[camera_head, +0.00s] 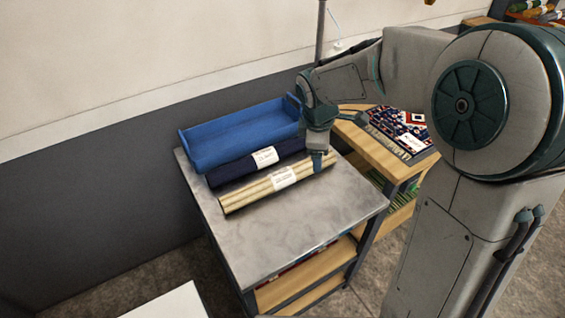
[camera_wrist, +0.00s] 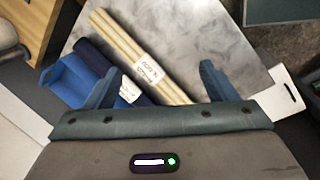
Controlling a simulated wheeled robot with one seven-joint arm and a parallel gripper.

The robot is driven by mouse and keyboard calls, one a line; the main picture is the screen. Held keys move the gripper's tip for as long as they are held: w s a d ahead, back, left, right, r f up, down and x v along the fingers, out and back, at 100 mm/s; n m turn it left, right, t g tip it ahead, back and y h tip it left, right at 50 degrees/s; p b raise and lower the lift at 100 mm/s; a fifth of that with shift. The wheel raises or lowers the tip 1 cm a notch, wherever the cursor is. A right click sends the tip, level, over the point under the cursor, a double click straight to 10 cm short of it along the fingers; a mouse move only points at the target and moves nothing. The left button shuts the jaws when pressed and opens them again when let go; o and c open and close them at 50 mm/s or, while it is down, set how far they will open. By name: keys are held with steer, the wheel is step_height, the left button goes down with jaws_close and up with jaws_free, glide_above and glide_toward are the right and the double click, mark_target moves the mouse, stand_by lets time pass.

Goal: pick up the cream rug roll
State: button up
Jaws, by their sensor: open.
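The cream rug roll (camera_head: 247,193), a bundle of pale rolled lengths with a white label, lies on the grey tabletop. My gripper (camera_head: 317,162) is over the roll's right end in the head view; I cannot tell there whether it touches. In the wrist view the roll (camera_wrist: 121,40) runs diagonally, its labelled part between the two spread blue fingers of my gripper (camera_wrist: 159,67). The fingers are open and hold nothing. The roll's lower end is partly hidden by my gripper body in the wrist view.
A navy rug roll (camera_head: 230,172) with a white label lies right alongside, behind the cream one. A blue tray (camera_head: 240,137) stands behind that. The grey tabletop (camera_head: 290,225) is bare in front. A wooden shelf unit (camera_head: 372,150) with a patterned rug (camera_head: 400,127) stands to the right.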

mark_target(282, 175)
steer(key=w+a+f+n+y, duration=0.1)
steer(key=w+a+f+n, duration=0.1)
steer(key=f, duration=0.4)
steer(key=w+a+f+n+b, duration=0.1)
steer(key=w+a+f+n, duration=0.2)
steer(key=f, duration=0.4)
steer(key=w+a+f+n+y, duration=0.1)
steer(key=w+a+f+n, duration=0.2)
steer(key=w+f, duration=0.3)
steer(key=shift+a+f+g+y+b, duration=0.3)
steer(key=shift+a+f+b, duration=0.1)
steer(key=shift+a+f, duration=0.15)
steer(key=shift+w+p+x, duration=0.15)
steer(key=shift+p+x, duration=0.25)
steer(key=shift+x, duration=0.95)
steer(key=shift+w+p+x, duration=0.15)
steer(key=shift+p+x, duration=0.25)
steer(key=shift+x, duration=0.95)
steer(key=shift+d+r, duration=0.1)
steer(key=shift+r, duration=0.05)
steer(key=c, duration=1.4)
steer(key=shift+c, duration=0.2)
